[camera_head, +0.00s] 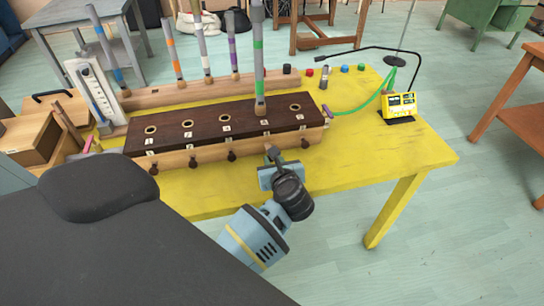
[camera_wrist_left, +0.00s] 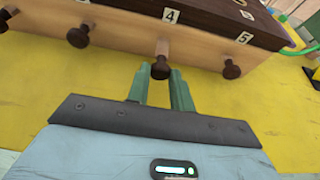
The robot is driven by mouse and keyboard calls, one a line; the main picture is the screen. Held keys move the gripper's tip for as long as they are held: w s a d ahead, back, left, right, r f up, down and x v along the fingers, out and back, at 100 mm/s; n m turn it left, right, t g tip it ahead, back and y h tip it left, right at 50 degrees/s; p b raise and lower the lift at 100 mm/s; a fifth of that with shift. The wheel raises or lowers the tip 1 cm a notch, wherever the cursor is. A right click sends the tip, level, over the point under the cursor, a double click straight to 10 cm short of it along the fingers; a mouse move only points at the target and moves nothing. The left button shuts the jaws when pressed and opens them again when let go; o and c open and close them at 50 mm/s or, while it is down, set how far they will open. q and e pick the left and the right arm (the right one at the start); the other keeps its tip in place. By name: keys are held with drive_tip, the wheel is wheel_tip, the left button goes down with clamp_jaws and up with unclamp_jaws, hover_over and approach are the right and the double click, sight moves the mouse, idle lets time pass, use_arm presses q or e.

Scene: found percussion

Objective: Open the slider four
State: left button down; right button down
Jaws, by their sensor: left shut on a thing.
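The dark-topped wooden box (camera_head: 165,156) on the yellow table has numbered holes on top and a row of dark knobs along its front. In the left wrist view, the knob of slider four (camera_wrist_left: 160,68) sits below label 4, with a short pale stem between it and the box front. My left gripper (camera_wrist_left: 161,82) is shut on this knob, its green fingers on either side. In the head view my left gripper (camera_head: 273,155) is at the box front and mostly hides that knob. A tube with a green band (camera_head: 258,65) stands upright in the fourth hole. My right gripper is not in view.
Knob five (camera_wrist_left: 232,70) is close on the right and knob three (camera_wrist_left: 78,37) on the left. Several banded tubes stand in a wooden rack (camera_head: 185,95) behind. A yellow device (camera_head: 398,105) stands at the right. The yellow table (camera_head: 375,160) is bare at front right.

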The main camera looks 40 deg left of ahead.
use_arm(q)
drive_tip(key=shift+d, duration=0.15)
drive_tip(key=c, duration=1.2)
unclamp_jaws()
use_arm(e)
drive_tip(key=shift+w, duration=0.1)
use_arm(q)
drive_tip(key=shift+s, duration=0.1)
